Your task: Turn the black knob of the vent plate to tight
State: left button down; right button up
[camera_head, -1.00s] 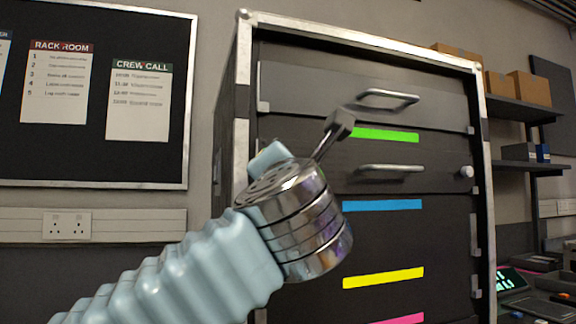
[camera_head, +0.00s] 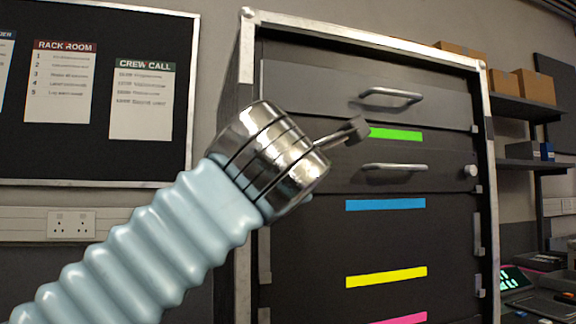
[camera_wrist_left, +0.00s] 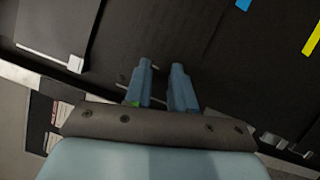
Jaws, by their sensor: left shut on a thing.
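In the head view my left wrist hides its own fingers and whatever they hold, in front of the dark cabinet's (camera_head: 430,243) upper left part. In the left wrist view the two pale blue fingers of my left gripper (camera_wrist_left: 162,64) point at a dark panel. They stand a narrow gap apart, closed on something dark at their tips. It is at the place of the black knob, but its outline is lost against the dark surface. I cannot make out the vent plate or the knob's marks. My right gripper is not in view.
Drawer handles (camera_head: 391,97) and a pale round knob (camera_head: 470,171) are on the cabinet front to the right of my wrist. A notice board (camera_head: 60,150) hangs on the left wall. Shelves with boxes (camera_head: 536,87) stand at the right.

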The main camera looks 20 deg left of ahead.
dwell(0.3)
pick_arm(q)
jog(key=c, duration=0.9)
grip_release()
jog(key=shift+c, duration=0.2)
jog(key=shift+s, duration=0.1)
jog(key=b+v, duration=0.1)
jog(key=v, duration=1.2)
jog(key=shift+s, duration=0.25)
jog(key=shift+d+f, duration=0.1)
